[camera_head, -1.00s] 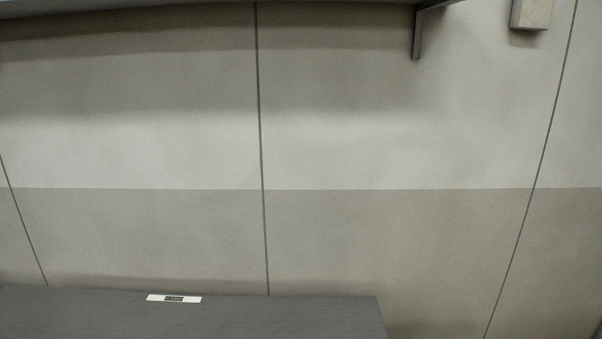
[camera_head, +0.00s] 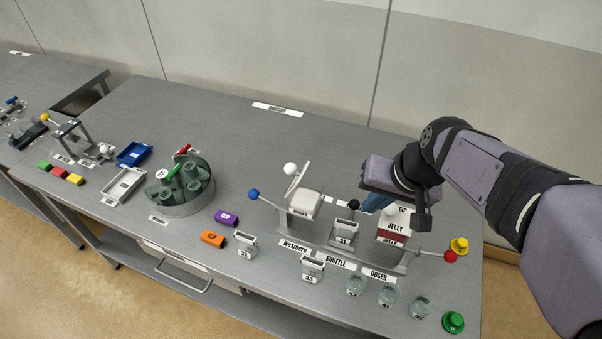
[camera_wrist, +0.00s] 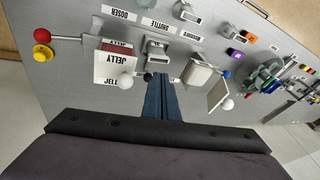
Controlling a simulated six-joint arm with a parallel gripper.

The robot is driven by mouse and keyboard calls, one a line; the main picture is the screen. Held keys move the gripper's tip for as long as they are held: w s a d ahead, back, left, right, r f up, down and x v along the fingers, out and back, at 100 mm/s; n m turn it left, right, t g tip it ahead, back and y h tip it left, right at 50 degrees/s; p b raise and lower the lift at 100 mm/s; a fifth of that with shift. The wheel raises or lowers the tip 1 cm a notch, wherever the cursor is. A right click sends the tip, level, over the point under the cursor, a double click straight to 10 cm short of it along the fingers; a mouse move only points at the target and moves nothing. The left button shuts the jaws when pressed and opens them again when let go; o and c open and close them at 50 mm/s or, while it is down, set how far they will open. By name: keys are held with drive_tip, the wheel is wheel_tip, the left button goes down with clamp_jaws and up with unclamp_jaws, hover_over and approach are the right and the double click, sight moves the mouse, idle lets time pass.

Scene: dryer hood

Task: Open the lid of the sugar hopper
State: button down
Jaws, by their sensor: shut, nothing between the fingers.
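A pale hopper (camera_head: 306,203) on the bench has its lid (camera_head: 297,180) standing up at a steep tilt, with a white ball knob (camera_head: 290,168). I take it for the sugar hopper, but no sugar label is readable. In the wrist view the hopper (camera_wrist: 199,74) and its raised lid (camera_wrist: 218,94) are right of my fingers. My gripper (camera_head: 372,209) is shut and empty, pointing down to the right of the hopper and apart from it. Its blue fingers (camera_wrist: 157,78) are together in the wrist view.
A white and red box marked JELLY (camera_head: 393,228) stands close right of my gripper, with a white knob. A small cup (camera_head: 345,232) is between it and the hopper. Glass jars (camera_head: 388,294) stand in front. A round holder (camera_head: 181,188) is further left, with bare bench behind.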

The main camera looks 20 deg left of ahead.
sight(293, 167)
drive_tip(key=a+r+m+y, duration=0.2)
drive_tip(key=a+r+y, duration=0.2)
drive_tip(key=a+r, duration=0.4)
wheel_tip(293, 167, up, 5)
drive_tip(key=shift+w+a+f+m+g, duration=0.1)
drive_tip(key=shift+w+a+m+g, duration=0.2)
drive_tip(key=shift+w+m, duration=0.1)
drive_tip(key=p+x, duration=0.3)
drive_tip(key=x, duration=1.1)
drive_tip(key=shift+w+p, duration=0.1)
drive_tip(key=shift+p, duration=0.3)
